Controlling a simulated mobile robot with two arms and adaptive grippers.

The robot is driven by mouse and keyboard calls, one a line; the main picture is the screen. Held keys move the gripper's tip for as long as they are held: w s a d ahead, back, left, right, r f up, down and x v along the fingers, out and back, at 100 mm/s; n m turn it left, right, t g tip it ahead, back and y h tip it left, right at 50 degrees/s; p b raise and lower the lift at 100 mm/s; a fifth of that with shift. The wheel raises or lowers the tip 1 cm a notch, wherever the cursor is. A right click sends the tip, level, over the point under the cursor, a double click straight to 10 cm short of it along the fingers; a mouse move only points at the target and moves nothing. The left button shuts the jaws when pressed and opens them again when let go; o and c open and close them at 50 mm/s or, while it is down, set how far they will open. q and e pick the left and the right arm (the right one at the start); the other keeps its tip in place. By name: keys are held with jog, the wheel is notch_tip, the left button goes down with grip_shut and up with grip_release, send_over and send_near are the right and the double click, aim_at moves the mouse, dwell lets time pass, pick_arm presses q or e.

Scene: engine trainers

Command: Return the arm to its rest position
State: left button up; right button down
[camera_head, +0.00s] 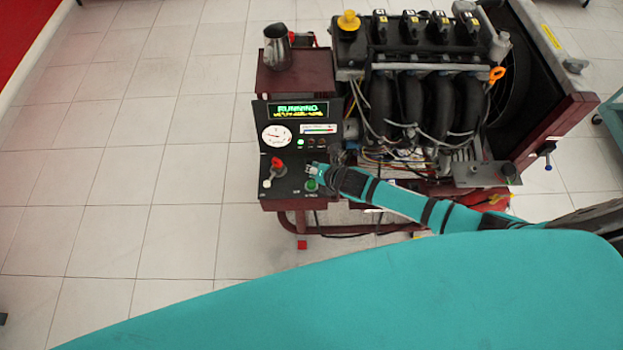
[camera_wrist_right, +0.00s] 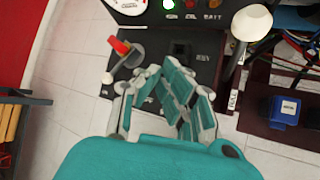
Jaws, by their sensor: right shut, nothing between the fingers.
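My right arm reaches in from the right in the head view. Its teal gripper (camera_head: 318,172) is over the lower control panel (camera_head: 285,190) of the engine trainer, close to a green button (camera_head: 312,185). In the right wrist view the gripper (camera_wrist_right: 178,72) has its fingers together, with nothing between them. A red-handled switch (camera_head: 277,163) sits left of the gripper; it also shows in the right wrist view (camera_wrist_right: 120,46). Whether the fingertips touch the panel I cannot tell. My left gripper is out of view.
The panel display (camera_head: 298,109) reads RUNNING, above a round gauge (camera_head: 276,135). The engine (camera_head: 420,90) with hoses and wires stands behind and right of the gripper. A metal jug (camera_head: 277,47) stands on the trainer.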

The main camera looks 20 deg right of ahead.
notch_tip(320, 180, up, 2)
jog(key=shift+r+p, duration=0.1)
jog(key=shift+p, duration=0.6)
